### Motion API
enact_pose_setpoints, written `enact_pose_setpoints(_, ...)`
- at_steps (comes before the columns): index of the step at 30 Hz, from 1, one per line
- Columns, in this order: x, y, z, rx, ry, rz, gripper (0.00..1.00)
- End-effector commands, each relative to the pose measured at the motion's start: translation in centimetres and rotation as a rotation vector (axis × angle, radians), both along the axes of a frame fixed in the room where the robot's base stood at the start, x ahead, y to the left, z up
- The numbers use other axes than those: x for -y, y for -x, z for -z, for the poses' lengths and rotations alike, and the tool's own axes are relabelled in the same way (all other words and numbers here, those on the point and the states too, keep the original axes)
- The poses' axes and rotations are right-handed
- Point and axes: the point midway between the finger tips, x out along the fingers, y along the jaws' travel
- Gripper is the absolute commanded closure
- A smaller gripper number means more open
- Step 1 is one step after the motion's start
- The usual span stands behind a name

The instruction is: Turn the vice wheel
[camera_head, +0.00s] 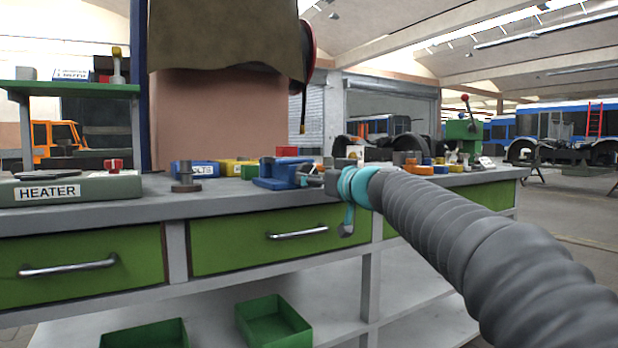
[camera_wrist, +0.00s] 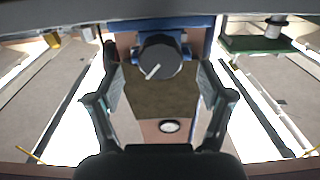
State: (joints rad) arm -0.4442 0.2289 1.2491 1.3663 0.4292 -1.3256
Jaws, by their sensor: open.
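The blue vice (camera_head: 276,174) sits on the grey workbench at its front edge. In the wrist view its wheel is a dark round disc (camera_wrist: 160,58) with a pale slanted mark, and blue vice parts (camera_wrist: 186,47) show around it. My gripper (camera_head: 325,180) is just right of the vice in the head view, where the wheel is largely hidden. In the wrist view my gripper (camera_wrist: 160,82) is open, its two fingers apart to either side of the wheel's line. The wheel lies between and beyond the fingertips; I see no contact.
The workbench (camera_head: 225,198) has small parts around the vice, including a dark stepped cylinder (camera_head: 186,178) and blue and yellow boxes to the left. A heater plate (camera_head: 70,190) lies at far left. Green drawers (camera_head: 265,240) sit below, with green bins (camera_head: 273,322) on the lower shelf.

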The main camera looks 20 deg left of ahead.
Motion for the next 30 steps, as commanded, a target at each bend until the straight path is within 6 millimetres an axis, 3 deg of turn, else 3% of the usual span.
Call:
enact_pose_setpoints(9, -2.9, -2.4, -0.1, -0.001, -0.001, 0.000, 0.20)
enact_pose_setpoints(22, -3.3, -2.8, 0.0, 0.000, 0.000, 0.000, 0.20)
enact_pose_setpoints(29, -3.3, -2.8, 0.0, 0.000, 0.000, 0.000, 0.78)
enact_pose_setpoints(30, -3.3, -2.8, 0.0, 0.000, 0.000, 0.000, 0.80)
